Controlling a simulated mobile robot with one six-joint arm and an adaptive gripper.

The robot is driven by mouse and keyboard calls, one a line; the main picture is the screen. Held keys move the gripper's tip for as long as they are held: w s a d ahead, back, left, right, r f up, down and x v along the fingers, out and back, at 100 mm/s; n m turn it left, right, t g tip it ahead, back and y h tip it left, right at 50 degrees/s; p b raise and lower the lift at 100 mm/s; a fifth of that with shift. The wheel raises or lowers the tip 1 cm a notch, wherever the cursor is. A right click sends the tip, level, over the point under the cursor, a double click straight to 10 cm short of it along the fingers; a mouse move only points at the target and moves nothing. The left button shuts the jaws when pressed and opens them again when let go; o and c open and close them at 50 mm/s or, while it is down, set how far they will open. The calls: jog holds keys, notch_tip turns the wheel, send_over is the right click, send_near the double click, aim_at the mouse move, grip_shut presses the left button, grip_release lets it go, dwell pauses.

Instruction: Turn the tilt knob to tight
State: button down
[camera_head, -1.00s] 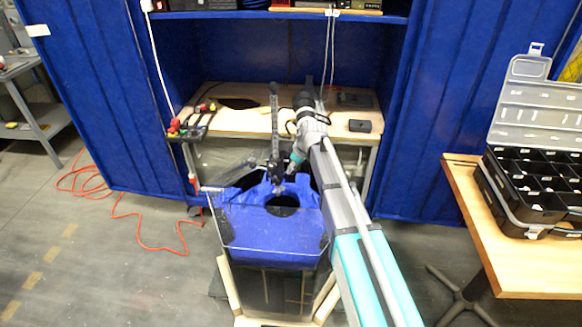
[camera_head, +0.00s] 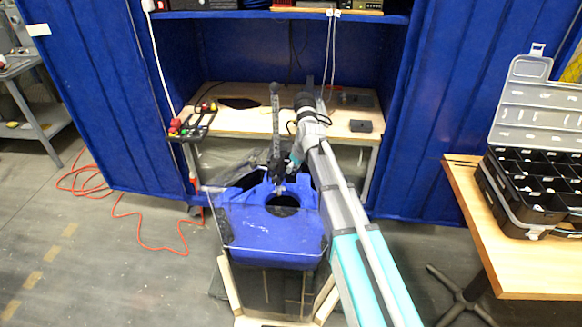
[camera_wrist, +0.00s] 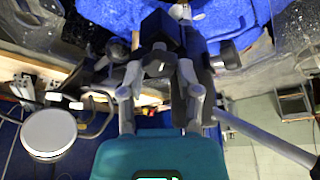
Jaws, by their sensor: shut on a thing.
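The blue tank (camera_head: 270,240) stands in front of the workbench, with a round dark opening in its top. A dark upright motor mount (camera_head: 276,130) rises at its back edge, with a clamp (camera_head: 277,180) low down. My gripper (camera_head: 288,168) is at the right side of this mount, just above the tank's back edge. In the wrist view my gripper (camera_wrist: 172,68) is shut on a small dark part of the mount, which I take to be the tilt knob (camera_wrist: 157,67). The fingers and dark mount parts hide most of it, so its turn angle cannot be read.
Blue cabinet walls close in both sides. A table (camera_head: 530,270) with an open organizer case (camera_head: 515,190) stands right. An orange cable (camera_head: 145,245) lies on the left floor.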

jog(key=m, duration=0.2)
jog(key=m+h, duration=0.1)
jog(key=m, duration=0.1)
jog(key=m+t+h, duration=0.1)
jog(key=m, duration=0.1)
jog(key=shift+s, duration=0.25)
dwell(0.4)
jog(key=shift+c, duration=1.5)
grip_release()
jog(key=shift+w+a, duration=0.1)
